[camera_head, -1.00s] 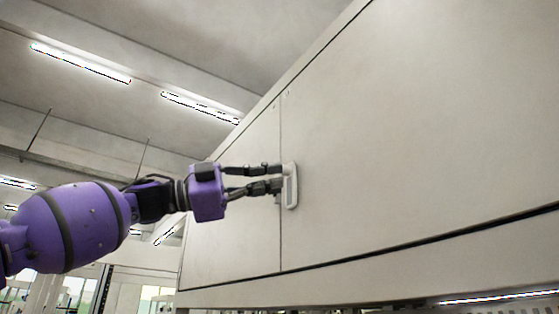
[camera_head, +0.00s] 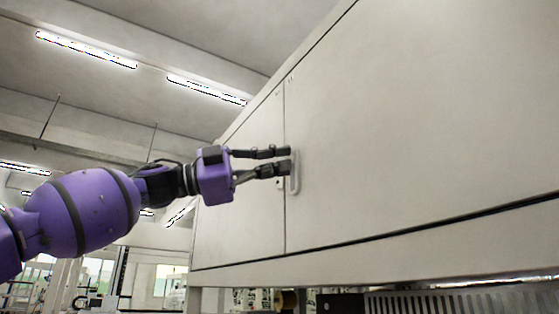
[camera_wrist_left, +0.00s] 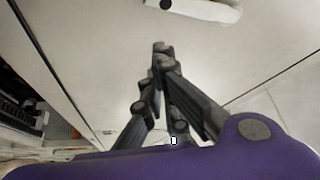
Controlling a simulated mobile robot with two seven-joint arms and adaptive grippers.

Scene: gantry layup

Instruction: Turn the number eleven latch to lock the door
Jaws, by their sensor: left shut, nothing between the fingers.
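The latch (camera_head: 295,178) is a slim white upright handle on the pale cabinet front, just right of the seam between two door panels. No number is legible on it. My left gripper (camera_head: 288,160) reaches in from the left, its fingers overlapping the latch's upper part in the head view. In the left wrist view the fingertips (camera_wrist_left: 161,47) come together with nothing between them, and the white latch (camera_wrist_left: 200,9) shows beyond them at the top edge, apart from them in that picture. The gripper is shut and empty. My right gripper is not in view.
The cabinet's large right door panel (camera_head: 420,110) and narrower left panel (camera_head: 240,190) lie flush. A dark gap runs along the panel bottom. Below are a dark slotted unit (camera_head: 460,301) and a spool-like item (camera_head: 287,300). The space left of the cabinet is open.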

